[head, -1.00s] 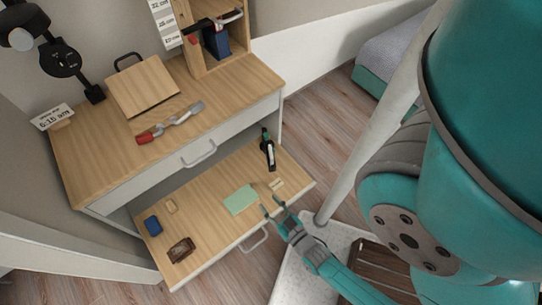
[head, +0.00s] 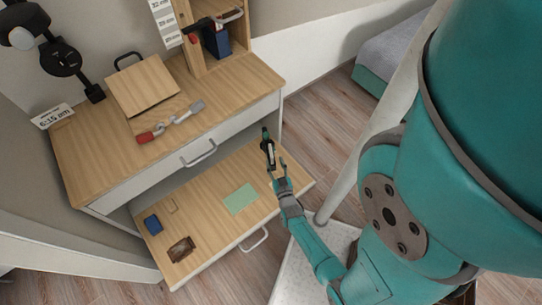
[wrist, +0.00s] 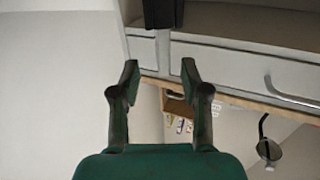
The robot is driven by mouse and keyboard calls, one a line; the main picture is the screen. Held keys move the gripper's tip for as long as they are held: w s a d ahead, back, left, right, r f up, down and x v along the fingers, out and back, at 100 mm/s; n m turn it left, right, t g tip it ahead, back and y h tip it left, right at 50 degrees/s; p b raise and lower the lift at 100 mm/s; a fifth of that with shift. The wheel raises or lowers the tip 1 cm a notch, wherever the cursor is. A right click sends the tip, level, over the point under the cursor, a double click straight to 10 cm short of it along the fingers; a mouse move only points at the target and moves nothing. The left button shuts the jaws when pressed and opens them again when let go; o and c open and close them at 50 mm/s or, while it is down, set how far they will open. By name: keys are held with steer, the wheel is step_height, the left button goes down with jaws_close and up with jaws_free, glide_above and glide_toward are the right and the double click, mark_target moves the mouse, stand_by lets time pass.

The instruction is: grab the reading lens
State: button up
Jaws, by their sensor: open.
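A dark block-like shape (wrist: 163,13), probably the same item, shows beyond and between the fingertips at the top edge. I cannot see contact.
The open drawer (head: 205,218) also holds a green note (head: 240,199), a blue block (head: 152,224), a small wooden piece (head: 172,205) and a brown item (head: 181,249). The desk top (head: 95,155) bears a red-handled tool (head: 170,124), a wooden box (head: 142,88) and a lamp (head: 62,60).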

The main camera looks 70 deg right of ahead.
mark_target(271, 150)
steer(key=x, duration=0.2)
steer(key=r+x, duration=0.1)
steer(key=x, duration=0.2)
steer(key=shift+w+d, duration=0.35)
steer(key=shift+d, duration=0.15)
steer(key=shift+c, duration=0.3)
jaws_close()
